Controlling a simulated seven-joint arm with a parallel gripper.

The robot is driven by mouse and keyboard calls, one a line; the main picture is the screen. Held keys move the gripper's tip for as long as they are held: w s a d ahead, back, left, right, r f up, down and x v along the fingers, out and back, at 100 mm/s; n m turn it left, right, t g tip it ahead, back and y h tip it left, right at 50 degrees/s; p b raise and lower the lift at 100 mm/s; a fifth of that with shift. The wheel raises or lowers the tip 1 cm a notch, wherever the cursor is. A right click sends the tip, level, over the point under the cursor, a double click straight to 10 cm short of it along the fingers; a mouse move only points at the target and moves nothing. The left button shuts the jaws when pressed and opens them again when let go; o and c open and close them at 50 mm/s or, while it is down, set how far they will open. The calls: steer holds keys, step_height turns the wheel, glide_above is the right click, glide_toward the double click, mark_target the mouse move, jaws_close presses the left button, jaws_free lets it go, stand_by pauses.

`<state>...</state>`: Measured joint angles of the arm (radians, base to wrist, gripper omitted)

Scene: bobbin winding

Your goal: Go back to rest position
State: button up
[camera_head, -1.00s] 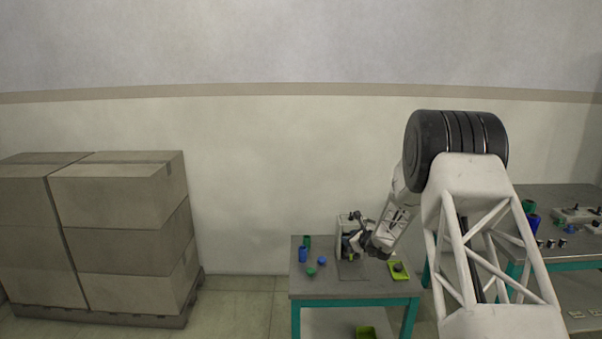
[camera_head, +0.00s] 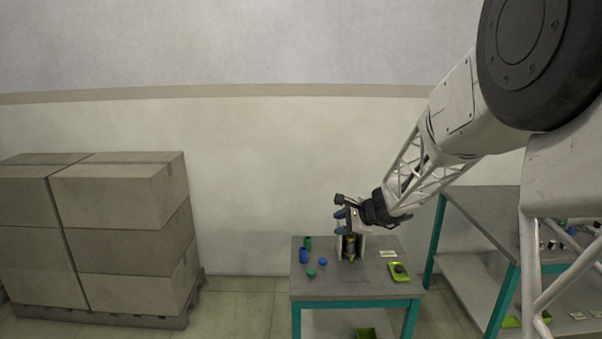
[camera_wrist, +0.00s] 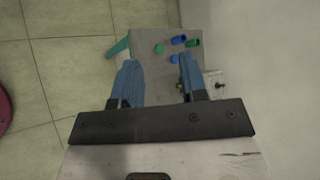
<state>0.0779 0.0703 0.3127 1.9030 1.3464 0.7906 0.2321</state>
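My gripper (camera_head: 342,220) is raised just above the winding machine (camera_head: 350,247) on the small grey-topped table (camera_head: 320,285). In the wrist view its two blue fingers (camera_wrist: 160,80) stand wide apart, with only the table and floor showing between them. The machine shows partly behind the right finger in the wrist view (camera_wrist: 215,86). Green and blue bobbins (camera_head: 303,255) stand and lie on the table's left side. A yellow-green tray (camera_head: 399,278) with a dark item in it sits on the right side.
A larger bench (camera_head: 480,212) with teal legs stands at the right, partly behind my arm. Stacked cardboard boxes (camera_head: 120,215) on a pallet stand at the left. A green bin (camera_head: 366,333) sits under the table. The floor between boxes and table is clear.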

steer(key=s+r+n+g+h, duration=0.15)
steer(key=s+r+n, duration=0.3)
steer(key=s, duration=0.75)
steer(key=s+d+n+h, duration=0.2)
steer(key=s+n, duration=0.1)
steer(key=s, duration=0.9)
steer(key=s+d+r+n+g+h, duration=0.1)
steer(key=s+d+n+h, duration=0.1)
steer(key=s, duration=1)
steer(key=s+d+n+g+h, duration=0.1)
steer(key=s+n, duration=0.4)
steer(key=s, duration=0.7)
steer(key=shift+s+d+r+h, duration=0.15)
steer(key=shift+s+d+h, duration=0.2)
steer(key=shift+d+h, duration=0.7)
steer(key=shift+a, duration=0.25)
